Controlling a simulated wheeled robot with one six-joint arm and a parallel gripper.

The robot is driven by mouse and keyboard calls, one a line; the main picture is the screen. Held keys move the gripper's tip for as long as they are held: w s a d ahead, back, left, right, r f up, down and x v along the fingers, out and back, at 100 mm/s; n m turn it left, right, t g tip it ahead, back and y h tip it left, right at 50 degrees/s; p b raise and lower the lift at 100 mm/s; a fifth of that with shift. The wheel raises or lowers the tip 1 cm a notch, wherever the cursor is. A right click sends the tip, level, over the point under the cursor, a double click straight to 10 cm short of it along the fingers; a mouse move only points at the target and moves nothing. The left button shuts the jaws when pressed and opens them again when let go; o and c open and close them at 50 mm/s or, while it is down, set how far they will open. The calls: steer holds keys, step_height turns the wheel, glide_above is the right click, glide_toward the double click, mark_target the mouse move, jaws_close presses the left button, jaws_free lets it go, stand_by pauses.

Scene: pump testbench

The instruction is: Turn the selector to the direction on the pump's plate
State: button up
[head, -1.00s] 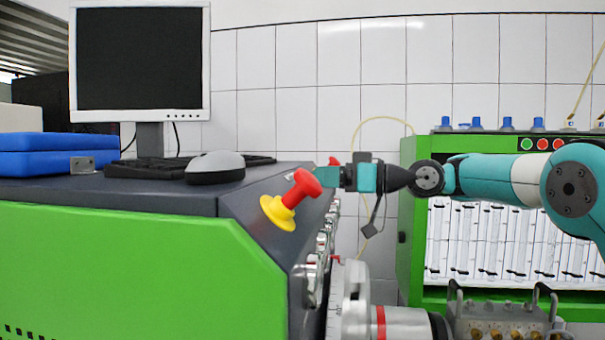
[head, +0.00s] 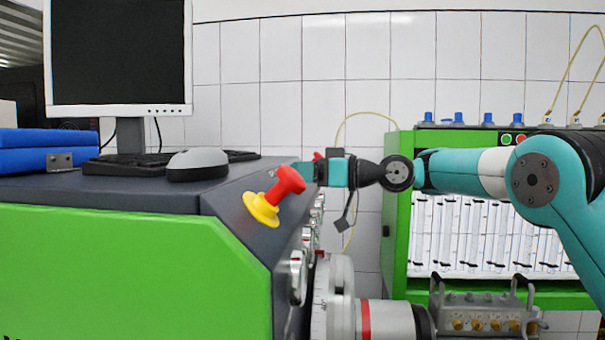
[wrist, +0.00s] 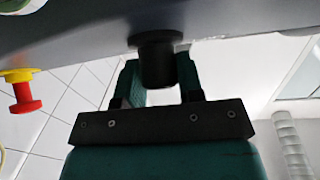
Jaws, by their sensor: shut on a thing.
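The selector is a black round knob (wrist: 158,62) on the dark sloping console face in the wrist view. My gripper (wrist: 158,80) has its two teal fingers on either side of this knob and is shut on it. In the head view my gripper (head: 308,172) reaches the console's right edge from the right, and the knob is hidden there. I cannot read the selector's pointing direction in either view. No plate with a legible direction shows.
A red emergency-stop button on a yellow base (head: 272,197) sits left of my gripper; it also shows in the wrist view (wrist: 24,92). A computer mouse (head: 197,165) lies on the console top. A large grey cylindrical unit (head: 340,298) stands below. A green bench (head: 397,240) is behind.

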steer(key=m+t+h+b, duration=0.1)
steer(key=m+t+b, duration=0.1)
steer(key=m, duration=0.1)
steer(key=shift+m+t+h+b, duration=0.3)
steer(key=shift+m+t+h, duration=0.35)
steer(key=shift+m, duration=0.45)
steer(key=m+t+h, duration=0.1)
steer(key=m, duration=0.2)
steer(key=shift+r+h, duration=0.15)
steer(key=shift+h, duration=0.2)
steer(key=shift+m+t+h+p, duration=0.4)
steer(key=shift+m+t+h, duration=0.35)
steer(key=shift+m+h, duration=0.55)
steer(key=shift+m, duration=0.5)
steer(key=o, duration=0.9)
steer(key=shift+w, duration=0.1)
